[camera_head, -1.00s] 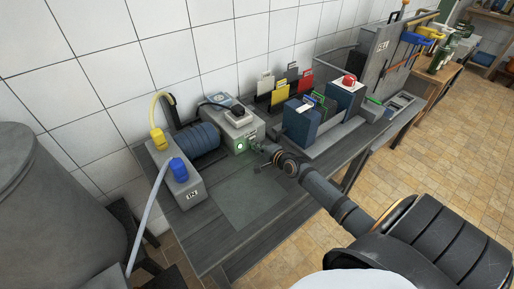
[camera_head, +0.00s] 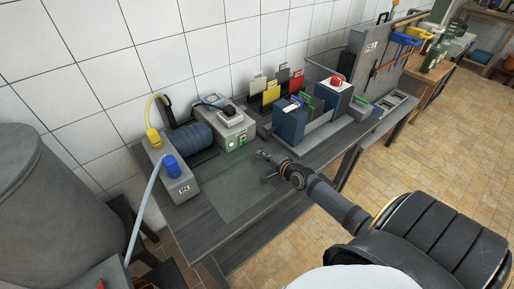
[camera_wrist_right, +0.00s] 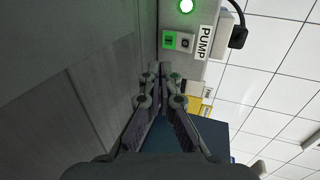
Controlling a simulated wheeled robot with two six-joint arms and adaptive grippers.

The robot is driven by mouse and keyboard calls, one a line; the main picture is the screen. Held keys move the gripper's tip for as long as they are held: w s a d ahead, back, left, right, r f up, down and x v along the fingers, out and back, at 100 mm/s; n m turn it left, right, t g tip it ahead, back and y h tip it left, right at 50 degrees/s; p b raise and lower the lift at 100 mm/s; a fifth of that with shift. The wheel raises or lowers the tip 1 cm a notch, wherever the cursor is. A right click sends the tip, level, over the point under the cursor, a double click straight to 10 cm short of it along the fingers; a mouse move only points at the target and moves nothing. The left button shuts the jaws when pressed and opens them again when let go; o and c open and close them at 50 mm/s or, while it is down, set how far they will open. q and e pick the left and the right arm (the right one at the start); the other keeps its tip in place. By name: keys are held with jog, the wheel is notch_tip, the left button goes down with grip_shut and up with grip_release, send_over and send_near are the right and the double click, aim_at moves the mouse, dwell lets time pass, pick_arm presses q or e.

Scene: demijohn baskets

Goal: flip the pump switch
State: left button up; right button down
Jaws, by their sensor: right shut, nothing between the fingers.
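The pump box (camera_head: 228,135) is a grey box on the workbench with a round green lamp (camera_head: 231,143), lit. In the right wrist view, the pump switch (camera_wrist_right: 178,42) sits beside the PUMP label (camera_wrist_right: 205,42); it has a green half and a grey half. The lit lamp (camera_wrist_right: 186,6) is next to it. My right gripper (camera_head: 264,158) is shut and empty, a little to the right of the box and apart from it. Its fingertips (camera_wrist_right: 160,78) point toward the switch side in the wrist view. My left gripper is not in view.
A blue cylindrical pump (camera_head: 193,139) and a grey block with yellow and blue hose fittings (camera_head: 168,175) stand left of the box. Coloured cards (camera_head: 283,82), a blue block (camera_head: 290,122) and a red button (camera_head: 338,80) are to the right. The bench front is clear.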

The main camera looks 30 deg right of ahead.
jog(key=shift+s+a+r+p, duration=0.1)
jog(key=shift+s+p, duration=0.1)
jog(key=shift+s, duration=0.15)
jog(key=shift+s+r+p, duration=0.1)
jog(key=shift+s+p, duration=0.05)
jog(key=shift+s, duration=0.15)
jog(key=v, duration=0.2)
jog(key=p+v, duration=0.1)
jog(key=shift+f, duration=0.3)
jog(key=shift+s, duration=0.3)
jog(key=shift+w+f, duration=0.1)
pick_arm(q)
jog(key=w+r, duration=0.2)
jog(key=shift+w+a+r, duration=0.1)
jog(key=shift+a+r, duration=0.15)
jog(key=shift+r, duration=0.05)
